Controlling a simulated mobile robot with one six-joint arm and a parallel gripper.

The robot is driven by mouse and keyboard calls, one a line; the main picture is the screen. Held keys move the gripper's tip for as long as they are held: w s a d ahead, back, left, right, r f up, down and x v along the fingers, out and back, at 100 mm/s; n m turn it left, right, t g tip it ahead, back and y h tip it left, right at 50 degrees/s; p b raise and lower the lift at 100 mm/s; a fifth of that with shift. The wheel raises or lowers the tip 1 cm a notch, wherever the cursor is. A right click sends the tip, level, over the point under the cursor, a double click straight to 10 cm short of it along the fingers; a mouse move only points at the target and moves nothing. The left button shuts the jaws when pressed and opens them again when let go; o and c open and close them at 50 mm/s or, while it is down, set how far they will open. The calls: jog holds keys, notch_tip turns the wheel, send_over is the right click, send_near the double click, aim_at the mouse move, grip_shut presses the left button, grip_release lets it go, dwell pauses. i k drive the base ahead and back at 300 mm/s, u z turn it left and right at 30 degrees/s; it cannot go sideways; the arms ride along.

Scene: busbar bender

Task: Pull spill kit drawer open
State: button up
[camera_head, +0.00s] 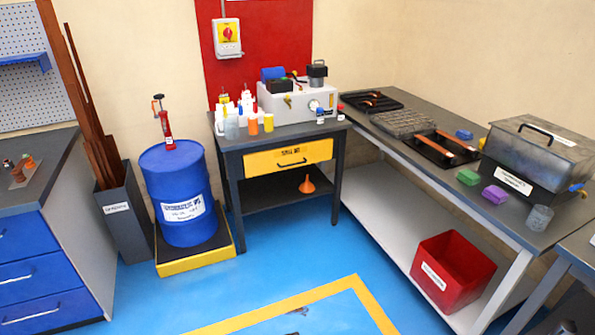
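The spill kit drawer (267,162) has a yellow front with a dark label reading "SPILL KIT" and a dark bar handle (292,164) below it. It sits under the top of a dark grey bench (228,143) at the back of the room. The front looks about flush with the bench frame, so the drawer appears shut. My gripper is not in view, and nothing touches the handle.
A blue drum (178,185) stands on a yellow-edged pallet (200,262) left of the bench. A long side bench (395,139) with a red bin (452,272) below runs along the right. Blue floor (290,258) in front of the drawer is clear.

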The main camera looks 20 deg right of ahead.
aim_at(259, 162)
jog(key=k, duration=1)
jog(key=z, duration=0.4)
jog(key=i, duration=1.9)
jog(key=u, duration=1)
jog(key=i, duration=0.45)
jog(key=u, duration=0.15)
